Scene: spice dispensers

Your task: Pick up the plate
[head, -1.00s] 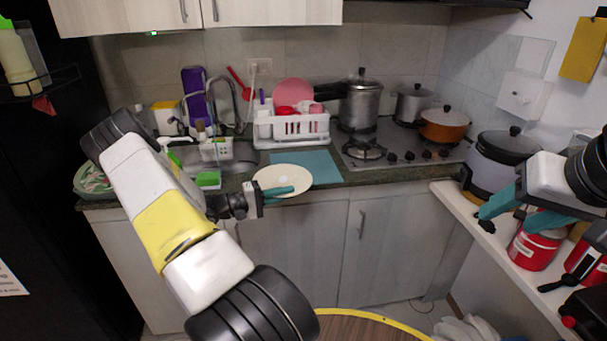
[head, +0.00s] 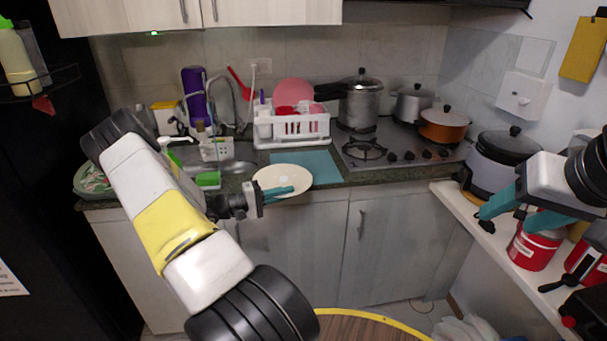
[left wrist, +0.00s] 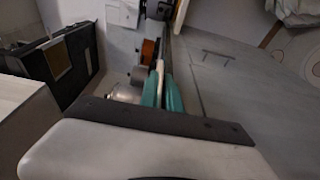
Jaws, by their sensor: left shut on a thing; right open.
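The cream plate (head: 298,174) is at the front edge of the counter, partly over the teal mat. My left gripper (head: 284,191) is shut on the plate's near rim, its teal fingers across the front of the plate. In the left wrist view the teal fingers (left wrist: 163,95) stand close together, with a thin pale edge of the plate (left wrist: 159,66) beyond them. I cannot tell whether the plate touches the counter. My right gripper (head: 515,212) is open and empty above the white shelf at the right.
A teal mat (head: 318,167) lies behind the plate. A white dish rack (head: 292,128) stands at the back, the sink (head: 232,166) is to the left, and the stove (head: 385,150) with pots is to the right. Red canisters (head: 533,250) stand on the white shelf (head: 470,212).

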